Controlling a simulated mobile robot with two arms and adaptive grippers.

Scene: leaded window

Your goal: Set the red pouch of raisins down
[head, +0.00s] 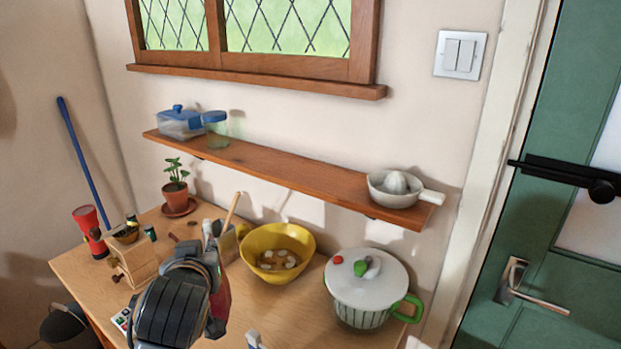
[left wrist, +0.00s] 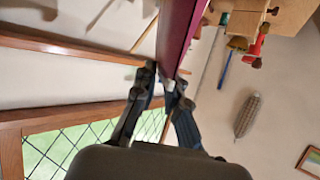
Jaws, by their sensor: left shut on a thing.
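The red pouch of raisins (head: 221,298) is partly hidden behind my left gripper (head: 208,248) in the head view. It is above or close to the wooden table; I cannot tell whether it touches the top. In the left wrist view the pouch (left wrist: 179,38) shows as a narrow dark red shape seen edge-on. There my left gripper (left wrist: 163,88) has its fingertips closed at the pouch's near end. My right gripper is in neither view.
On the table (head: 285,318), a yellow bowl (head: 308,240) and a lidded pot (head: 367,292) stand right of my gripper. A shelf (head: 285,172) overhangs the back.

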